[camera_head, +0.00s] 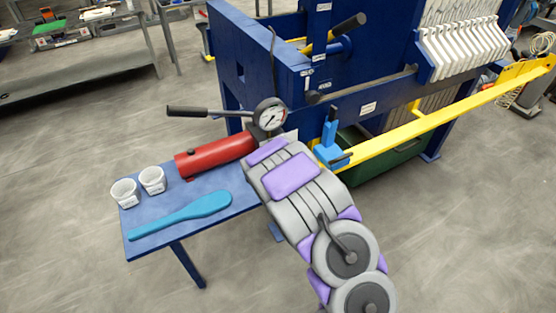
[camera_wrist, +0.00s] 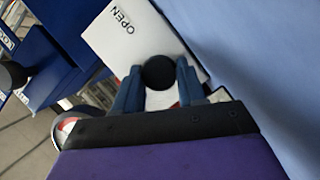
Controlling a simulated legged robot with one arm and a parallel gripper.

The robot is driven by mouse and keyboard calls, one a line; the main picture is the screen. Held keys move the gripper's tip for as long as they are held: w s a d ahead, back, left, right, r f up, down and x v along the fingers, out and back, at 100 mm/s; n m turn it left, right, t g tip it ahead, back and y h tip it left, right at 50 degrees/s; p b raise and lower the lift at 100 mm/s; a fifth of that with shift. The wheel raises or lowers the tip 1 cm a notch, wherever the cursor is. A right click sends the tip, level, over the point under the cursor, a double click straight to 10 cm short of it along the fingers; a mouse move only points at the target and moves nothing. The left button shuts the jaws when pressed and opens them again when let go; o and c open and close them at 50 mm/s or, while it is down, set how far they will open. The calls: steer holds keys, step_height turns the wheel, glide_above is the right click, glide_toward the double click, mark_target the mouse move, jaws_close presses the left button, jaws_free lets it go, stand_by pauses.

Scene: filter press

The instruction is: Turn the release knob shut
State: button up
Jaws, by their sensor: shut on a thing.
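The release knob (camera_wrist: 158,70) is a round black knob in the wrist view. My gripper (camera_wrist: 158,82) has its two blue fingers on either side of it, shut on it. A white label plate (camera_wrist: 112,32) reading OPEN lies beyond the knob. In the head view the knob and my fingers are hidden behind my grey and purple arm, which reaches to the front end of the red hand pump (camera_head: 215,155). The pump has a round pressure gauge (camera_head: 270,115) and a black-gripped lever (camera_head: 190,111).
The blue press frame (camera_head: 255,65) stands behind. A yellow bar (camera_head: 440,115) runs along the right. Open floor lies in front.

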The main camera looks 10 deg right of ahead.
steer(key=shift+s+f, duration=0.1)
steer(key=shift+f, duration=0.1)
steer(key=o, duration=1)
steer(key=shift+a+r, duration=0.1)
steer(key=shift+a, duration=0.05)
steer(key=shift+o, duration=0.2)
steer(key=s+p, duration=0.1)
steer(key=s, duration=0.1)
steer(key=s+r+p, duration=0.1)
steer(key=s, duration=0.1)
steer(key=s+p, duration=0.1)
steer(key=s, duration=0.1)
steer(key=shift+s+a+r, duration=0.1)
steer(key=shift+s+r, duration=0.25)
steer(key=shift+s, duration=0.05)
steer(key=shift+s+r+p, duration=0.2)
steer(key=shift+s+p, duration=0.65)
steer(key=shift+p, duration=0.35)
steer(key=s+r+p, duration=0.1)
steer(key=s+p, duration=0.7)
steer(key=p, duration=0.4)
steer(key=shift+s+a+p, duration=0.15)
steer(key=shift+a+p, duration=0.1)
steer(key=shift+p, duration=0.05)
